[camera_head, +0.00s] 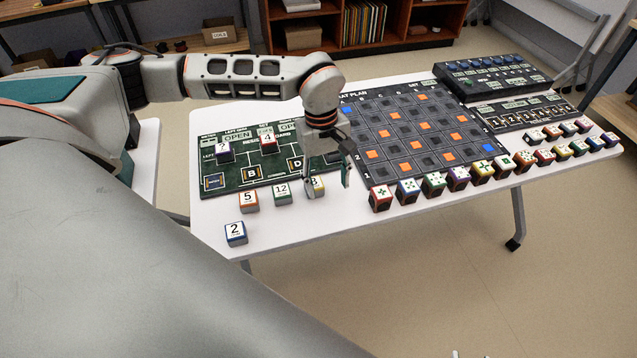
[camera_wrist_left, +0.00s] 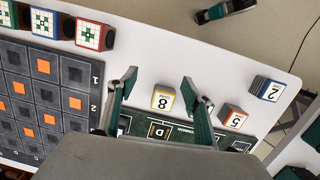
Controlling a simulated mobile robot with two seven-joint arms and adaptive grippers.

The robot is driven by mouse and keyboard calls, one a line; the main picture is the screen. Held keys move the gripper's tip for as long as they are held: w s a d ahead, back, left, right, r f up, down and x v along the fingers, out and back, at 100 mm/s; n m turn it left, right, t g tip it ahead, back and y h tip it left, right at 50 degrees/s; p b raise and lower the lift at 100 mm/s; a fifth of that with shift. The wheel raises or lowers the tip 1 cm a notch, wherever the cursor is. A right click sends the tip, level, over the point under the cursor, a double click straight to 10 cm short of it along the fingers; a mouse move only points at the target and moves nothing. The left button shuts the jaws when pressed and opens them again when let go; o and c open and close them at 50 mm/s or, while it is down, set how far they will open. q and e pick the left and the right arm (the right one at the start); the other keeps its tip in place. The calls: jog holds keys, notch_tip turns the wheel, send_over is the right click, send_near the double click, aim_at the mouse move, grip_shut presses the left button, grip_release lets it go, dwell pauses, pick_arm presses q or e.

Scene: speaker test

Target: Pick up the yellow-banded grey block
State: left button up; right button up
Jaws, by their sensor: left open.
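The yellow-banded block (camera_head: 318,185) stands on the white table in front of the green board, partly hidden by my left gripper in the head view. In the left wrist view the yellow-banded block (camera_wrist_left: 162,98) shows an 8 on its pale top. My left gripper (camera_head: 327,184) points down over it and is open. In the left wrist view the fingers of my left gripper (camera_wrist_left: 159,83) are spread, with the block seen between them and nothing held. A dark green and grey part, perhaps my right gripper (camera_wrist_left: 225,11), shows at the top of that view.
Blocks 12 (camera_head: 282,193), 5 (camera_head: 249,202) and 2 (camera_head: 236,233) stand to the left. A green board (camera_head: 215,191) bearing blocks ? (camera_head: 224,151) and 4 (camera_head: 268,138) lies behind. Patterned blocks line the grid board's (camera_head: 377,185) front edge. The front table edge has free room.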

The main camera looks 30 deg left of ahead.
aim_at(314, 181)
pick_arm(q)
jog(key=shift+t+y, duration=0.3)
jog(key=shift+y, duration=0.4)
jog(key=a, duration=0.1)
jog(key=w+a+r, duration=0.1)
jog(key=a, duration=0.1)
jog(key=w+a, duration=0.1)
jog(key=shift+a+r, duration=0.25)
jog(key=shift+a, duration=0.1)
jog(key=shift+w+a+f, duration=0.1)
jog(key=shift+a+f, duration=0.05)
jog(key=shift+a, duration=0.1)
jog(key=f, duration=0.6)
jog(key=shift+s, duration=0.25)
jog(key=shift+w+f, duration=0.1)
jog(key=shift+f, duration=0.55)
jog(key=shift+c, duration=0.4)
jog(key=c, duration=1.1)
